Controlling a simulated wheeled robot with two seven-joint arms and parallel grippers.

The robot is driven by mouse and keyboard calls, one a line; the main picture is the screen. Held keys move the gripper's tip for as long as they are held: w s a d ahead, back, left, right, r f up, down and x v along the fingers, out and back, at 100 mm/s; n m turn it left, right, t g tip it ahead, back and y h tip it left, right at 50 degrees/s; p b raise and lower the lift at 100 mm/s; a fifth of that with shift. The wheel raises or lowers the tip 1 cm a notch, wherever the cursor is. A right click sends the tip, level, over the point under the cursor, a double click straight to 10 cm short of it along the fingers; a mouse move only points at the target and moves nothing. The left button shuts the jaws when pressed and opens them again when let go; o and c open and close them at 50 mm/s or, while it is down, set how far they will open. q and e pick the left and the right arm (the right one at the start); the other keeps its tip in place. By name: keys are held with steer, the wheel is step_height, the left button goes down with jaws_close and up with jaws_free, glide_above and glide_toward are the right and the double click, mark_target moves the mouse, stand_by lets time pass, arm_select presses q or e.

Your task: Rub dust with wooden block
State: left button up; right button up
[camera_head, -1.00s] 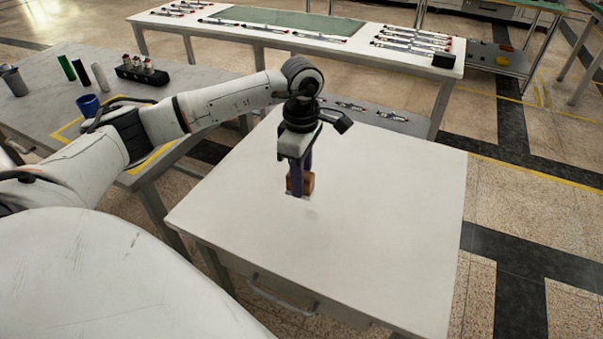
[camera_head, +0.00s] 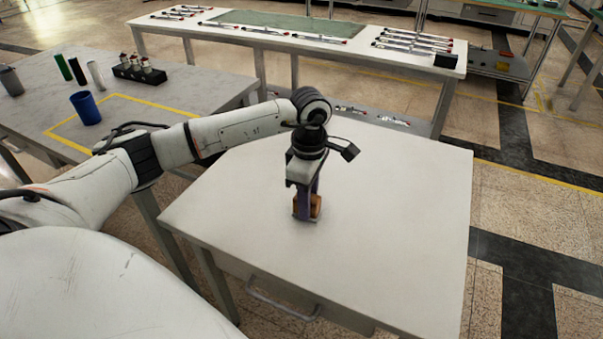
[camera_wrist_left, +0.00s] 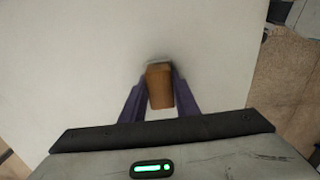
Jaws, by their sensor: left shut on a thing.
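My left gripper (camera_head: 306,213) is shut on a brown wooden block (camera_head: 315,206) over the white table (camera_head: 400,230). The gripper points down, and the block is at or very near the tabletop; I cannot tell for sure whether it touches. In the left wrist view the block (camera_wrist_left: 159,88) sits between the two purple fingers. A faint grey smudge (camera_wrist_left: 155,63) shows at the block's far end; I cannot tell whether it is dust or shadow. No other dust is clear on the table. My right gripper is not in view.
The rest of the white tabletop is clear. A grey table (camera_head: 190,95) at the left holds a blue cup (camera_head: 86,107), several cylinders and a black rack (camera_head: 139,74). A long bench (camera_head: 350,65) with tools stands behind.

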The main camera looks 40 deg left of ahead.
arm_select(q)
steer(key=shift+w+d, duration=0.15)
steer(key=shift+d, duration=0.5)
steer(key=shift+w+d, duration=0.15)
steer(key=shift+d, duration=0.45)
steer(key=shift+s+a, duration=0.25)
steer(key=shift+a, duration=0.7)
steer(key=shift+s+a, duration=0.2)
steer(key=shift+a, duration=0.75)
steer(key=shift+a+r+p, duration=0.2)
steer(key=shift+r+p, duration=0.2)
steer(key=shift+r, duration=0.75)
steer(key=shift+r+p, duration=0.55)
steer(key=shift+r, duration=0.15)
step_height(320, 180, up, 3)
steer(key=shift+p, duration=1.05)
steer(key=shift+r+p, duration=0.5)
steer(key=shift+r, duration=0.2)
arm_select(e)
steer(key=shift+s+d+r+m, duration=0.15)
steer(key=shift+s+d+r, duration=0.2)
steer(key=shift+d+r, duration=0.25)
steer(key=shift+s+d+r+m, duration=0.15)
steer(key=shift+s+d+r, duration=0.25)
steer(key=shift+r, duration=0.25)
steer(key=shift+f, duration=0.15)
arm_select(q)
steer(key=shift+s+d+f, duration=0.1)
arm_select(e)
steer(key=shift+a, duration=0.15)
